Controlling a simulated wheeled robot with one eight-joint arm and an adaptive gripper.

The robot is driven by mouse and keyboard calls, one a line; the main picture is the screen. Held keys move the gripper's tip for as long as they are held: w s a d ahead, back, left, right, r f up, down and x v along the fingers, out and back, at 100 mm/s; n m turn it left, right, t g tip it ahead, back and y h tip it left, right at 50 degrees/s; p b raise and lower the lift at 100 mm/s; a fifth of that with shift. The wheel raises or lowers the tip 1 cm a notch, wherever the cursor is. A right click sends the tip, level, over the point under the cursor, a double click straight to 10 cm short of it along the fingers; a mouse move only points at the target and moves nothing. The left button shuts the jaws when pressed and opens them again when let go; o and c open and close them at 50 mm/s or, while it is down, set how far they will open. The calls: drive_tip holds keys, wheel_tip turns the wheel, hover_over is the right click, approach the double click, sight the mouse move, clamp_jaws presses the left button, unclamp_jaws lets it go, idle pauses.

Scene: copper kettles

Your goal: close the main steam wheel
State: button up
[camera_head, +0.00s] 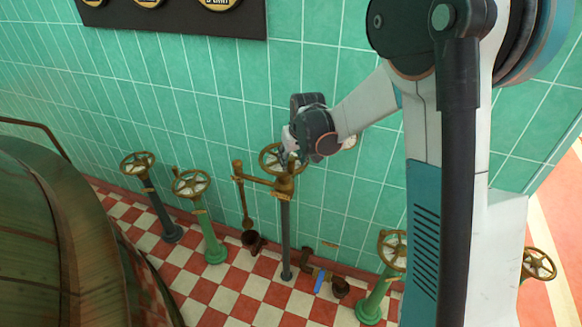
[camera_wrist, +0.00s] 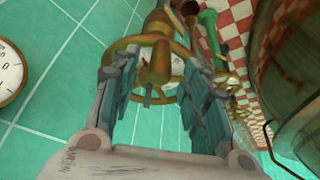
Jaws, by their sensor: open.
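A brass handwheel (camera_head: 268,157) sits on a brass valve head atop a grey post (camera_head: 286,235), in the middle of the head view. Several similar wheels stand around it, and I cannot read which is named main steam. My gripper (camera_head: 289,152) is at this middle wheel, partly covering it. In the wrist view the wheel's rim (camera_wrist: 190,147) and brass hub (camera_wrist: 154,65) show between the fingers of my gripper (camera_wrist: 158,75). The fingers are open, one on each side of the hub. I cannot tell whether they touch the wheel.
Wheels on a dark post (camera_head: 138,165) and a green post (camera_head: 191,183) stand left; another green-post wheel (camera_head: 393,248) stands right. A large copper kettle (camera_head: 40,240) fills the left. The green tiled wall (camera_head: 210,100) is close behind. Low pipe stubs (camera_head: 322,275) rise from the checkered floor.

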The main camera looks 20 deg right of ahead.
drive_tip(key=shift+b+x, duration=0.45)
drive_tip(key=shift+x, duration=1.55)
drive_tip(key=shift+c, duration=0.2)
clamp_jaws()
